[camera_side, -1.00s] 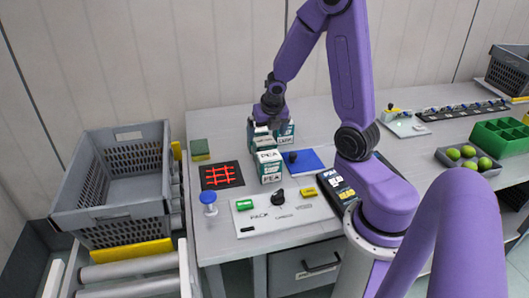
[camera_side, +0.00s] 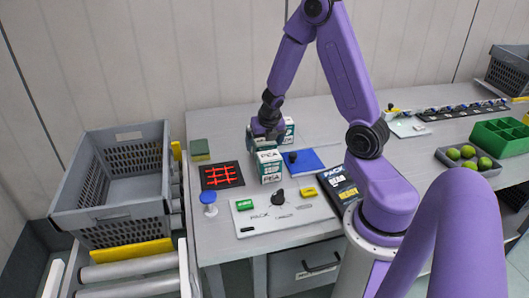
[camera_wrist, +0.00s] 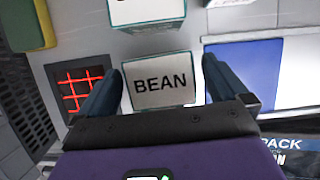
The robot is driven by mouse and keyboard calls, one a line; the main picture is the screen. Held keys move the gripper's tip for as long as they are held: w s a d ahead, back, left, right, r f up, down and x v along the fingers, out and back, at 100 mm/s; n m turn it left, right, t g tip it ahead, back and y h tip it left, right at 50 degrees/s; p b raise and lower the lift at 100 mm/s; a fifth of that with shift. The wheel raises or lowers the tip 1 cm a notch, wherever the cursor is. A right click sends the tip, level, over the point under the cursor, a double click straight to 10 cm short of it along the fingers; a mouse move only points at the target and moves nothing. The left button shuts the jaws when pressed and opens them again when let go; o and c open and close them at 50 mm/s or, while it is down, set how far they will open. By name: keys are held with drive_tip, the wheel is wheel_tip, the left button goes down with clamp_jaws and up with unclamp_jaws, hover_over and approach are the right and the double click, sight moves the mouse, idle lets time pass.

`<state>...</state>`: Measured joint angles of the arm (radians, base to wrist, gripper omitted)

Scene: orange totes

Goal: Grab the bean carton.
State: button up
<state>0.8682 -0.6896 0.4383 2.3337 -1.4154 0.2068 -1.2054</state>
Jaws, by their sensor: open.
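The bean carton (camera_wrist: 162,87) is white with teal edges, and its BEAN label faces my camera in the wrist view. My gripper (camera_wrist: 164,84) is open, with one dark finger on each side of the carton and a gap showing on both sides. In the side view my gripper (camera_side: 267,134) is low over a cluster of white and teal cartons. A pea carton (camera_side: 270,167) stands at the front of that cluster. The gripper hides much of the cartons under it, and I cannot read BEAN there.
Another carton (camera_wrist: 148,12) stands close by at the top of the wrist view. A red-grid black pad (camera_side: 221,176) lies left of the cartons and a blue sheet (camera_side: 304,160) right. A white board (camera_side: 284,214) lies in front. A grey crate (camera_side: 112,215) stands left.

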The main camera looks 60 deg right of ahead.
drive_tip(key=c, duration=1.2)
drive_tip(key=shift+r, duration=0.15)
